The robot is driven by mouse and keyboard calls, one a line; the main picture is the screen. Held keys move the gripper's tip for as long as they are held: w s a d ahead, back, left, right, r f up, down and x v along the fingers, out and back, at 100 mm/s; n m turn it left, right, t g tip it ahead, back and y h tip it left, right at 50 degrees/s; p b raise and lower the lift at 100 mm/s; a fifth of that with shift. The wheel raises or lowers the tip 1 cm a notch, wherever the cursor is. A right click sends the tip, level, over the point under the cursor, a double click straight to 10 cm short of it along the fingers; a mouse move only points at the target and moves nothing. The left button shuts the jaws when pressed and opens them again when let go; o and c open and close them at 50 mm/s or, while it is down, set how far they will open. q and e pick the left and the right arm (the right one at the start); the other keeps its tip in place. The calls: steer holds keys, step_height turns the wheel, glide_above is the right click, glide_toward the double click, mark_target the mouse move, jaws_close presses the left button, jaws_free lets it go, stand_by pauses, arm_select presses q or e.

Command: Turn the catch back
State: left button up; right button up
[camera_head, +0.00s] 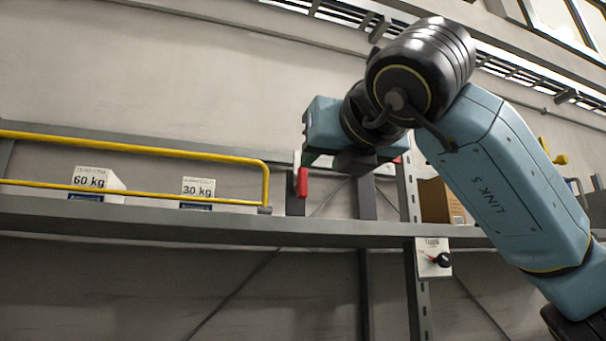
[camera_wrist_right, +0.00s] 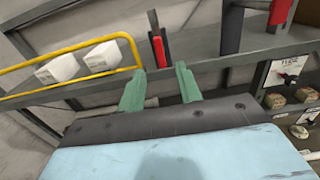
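A red catch-like lever (camera_head: 302,182) hangs at the shelf edge, just right of the yellow rail's end. It also shows in the right wrist view (camera_wrist_right: 158,51), upright against a dark post, beyond the gap between my fingers. My right gripper (camera_wrist_right: 160,69) is open, its two green fingers apart with nothing between them. In the head view the right gripper is above the lever, partly hidden by its own wrist. Another red part (camera_wrist_right: 280,12) is at the top right of the wrist view. My left gripper is not in view.
A yellow rail (camera_head: 140,148) guards the shelf (camera_head: 180,226), with white boxes marked 60 kg (camera_head: 95,180) and 30 kg (camera_head: 197,188) behind it. A white plate with a dark knob (camera_head: 443,260) is below right. A cardboard box (camera_head: 436,202) stands behind my right arm.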

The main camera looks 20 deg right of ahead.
mark_target(304, 178)
steer(key=w+p, duration=0.3)
steer(key=w, duration=0.7)
steer(key=shift+w+a, duration=0.15)
steer(key=shift+a, duration=0.05)
jaws_close()
